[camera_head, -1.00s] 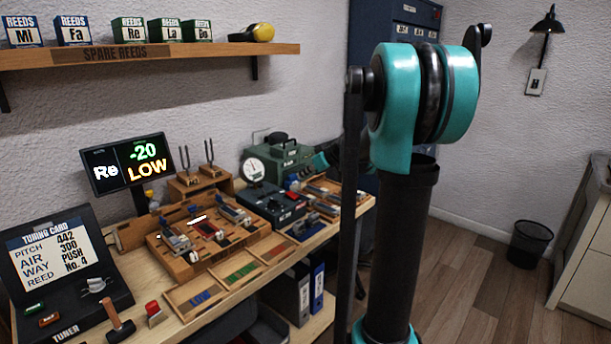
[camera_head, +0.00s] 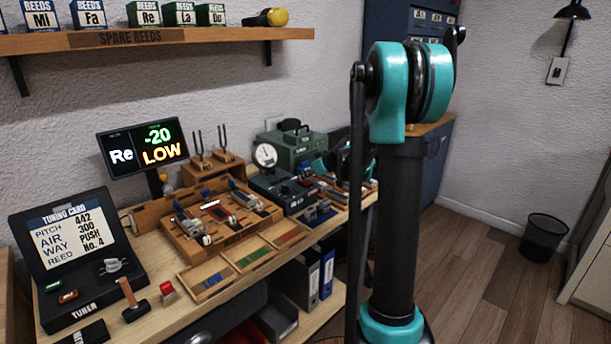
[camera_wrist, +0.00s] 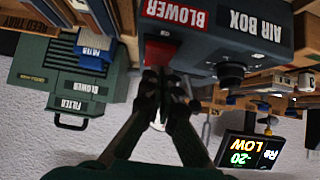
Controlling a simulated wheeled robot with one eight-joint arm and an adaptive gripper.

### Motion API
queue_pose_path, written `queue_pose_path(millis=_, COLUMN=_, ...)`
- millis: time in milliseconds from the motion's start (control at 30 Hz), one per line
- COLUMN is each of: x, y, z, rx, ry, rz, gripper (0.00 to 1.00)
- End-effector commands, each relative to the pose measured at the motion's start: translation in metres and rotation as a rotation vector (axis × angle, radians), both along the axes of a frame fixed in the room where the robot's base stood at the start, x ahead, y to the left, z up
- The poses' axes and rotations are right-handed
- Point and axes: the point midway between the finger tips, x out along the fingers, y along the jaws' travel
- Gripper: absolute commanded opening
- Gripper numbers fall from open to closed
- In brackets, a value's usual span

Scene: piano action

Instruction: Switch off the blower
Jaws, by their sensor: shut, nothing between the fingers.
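The dark air box (camera_head: 268,186) stands on the bench; in the wrist view the air box (camera_wrist: 230,42) appears upside down, lettered AIR BOX. Beside that lettering is a red BLOWER label (camera_wrist: 174,13) with a red switch (camera_wrist: 160,52) near it. My gripper (camera_wrist: 165,74) is shut and empty, its fingertips right at the red switch. I cannot tell whether they touch it, and they hide part of it. Which way the switch is set is unclear. The green blower unit (camera_head: 296,150) stands behind the air box; it also shows in the wrist view (camera_wrist: 62,78).
A black knob (camera_wrist: 232,72) sits on the air box near the switch. The wooden reed rack (camera_head: 215,228) and small trays (camera_head: 245,258) lie left of the box. A display (camera_head: 143,147) reads Re, -20, LOW. The floor to the right is clear up to a bin (camera_head: 543,238).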

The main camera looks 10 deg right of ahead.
Motion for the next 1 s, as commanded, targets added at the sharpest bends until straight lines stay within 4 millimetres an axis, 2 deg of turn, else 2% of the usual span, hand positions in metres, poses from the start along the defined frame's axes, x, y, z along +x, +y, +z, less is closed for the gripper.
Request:
queue_pose_path(millis=167, x=0.004, y=0.003, z=-0.007, rx=-0.005, ry=0.006, rz=0.001, gripper=0.00)
queue_pose_path(millis=467, x=0.003, y=0.002, z=-0.006, rx=-0.005, ry=0.006, rz=0.001, gripper=0.00)
queue_pose_path(millis=1000, x=0.015, y=0.011, z=-0.001, rx=-0.003, ry=0.005, rz=0.001, gripper=0.00)
